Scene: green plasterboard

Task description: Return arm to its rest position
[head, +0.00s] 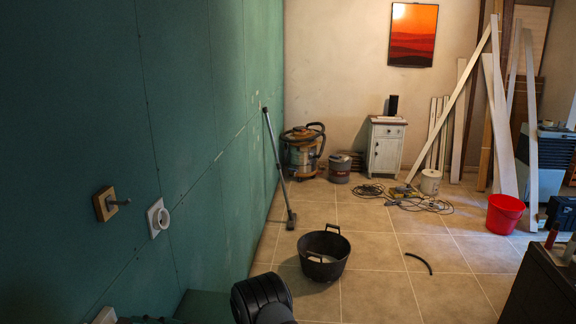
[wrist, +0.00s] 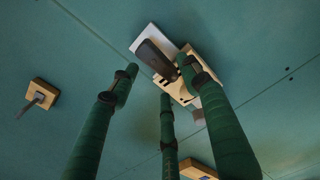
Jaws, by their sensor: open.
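My gripper (wrist: 160,80) shows in the wrist view with three green fingers spread apart, so it is open. It faces the green plasterboard wall (wrist: 70,60). A trowel-like tool with a pale flat plate and a dark handle (wrist: 155,58) is at a wooden mount on the wall, just beyond the fingertips. The right finger overlaps this mount in the picture; I cannot tell whether they touch. Nothing is visibly held. In the head view a black part of my arm (head: 262,298) shows at the bottom; the fingers are not clearly visible there.
A wooden block with a hook (wrist: 40,95) is on the wall, also in the head view (head: 105,205), beside a white round fitting (head: 158,217). A black tub (head: 323,253) stands on the tiles, a red bucket (head: 505,213) farther right. A dark cabinet (head: 540,290) is at lower right.

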